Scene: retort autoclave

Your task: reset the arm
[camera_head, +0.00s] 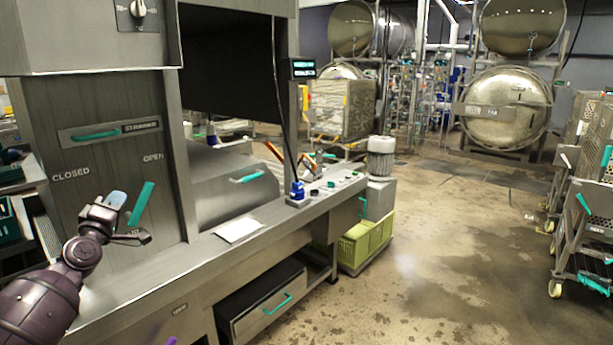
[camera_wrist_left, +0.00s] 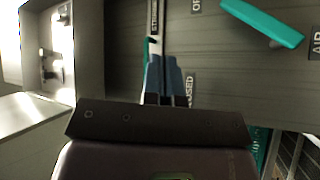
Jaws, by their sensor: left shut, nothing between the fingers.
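My left arm comes in at the lower left of the head view. Its left gripper (camera_head: 117,200) is in front of the grey machine panel (camera_head: 100,165). In the left wrist view the two blue-grey fingers (camera_wrist_left: 163,78) are together, with nothing seen between them. A teal lever (camera_head: 141,203) is on the panel, just right of the gripper in the head view; it also shows at the upper right of the left wrist view (camera_wrist_left: 262,22), apart from the fingers. The panel carries the words CLOSED and OPEN. My right gripper is not in view.
A steel counter (camera_head: 265,222) runs along the machine, with a white sheet (camera_head: 238,230) and a blue object (camera_head: 297,190) on it. Wheeled carts (camera_head: 590,215) are at right. The middle floor is clear.

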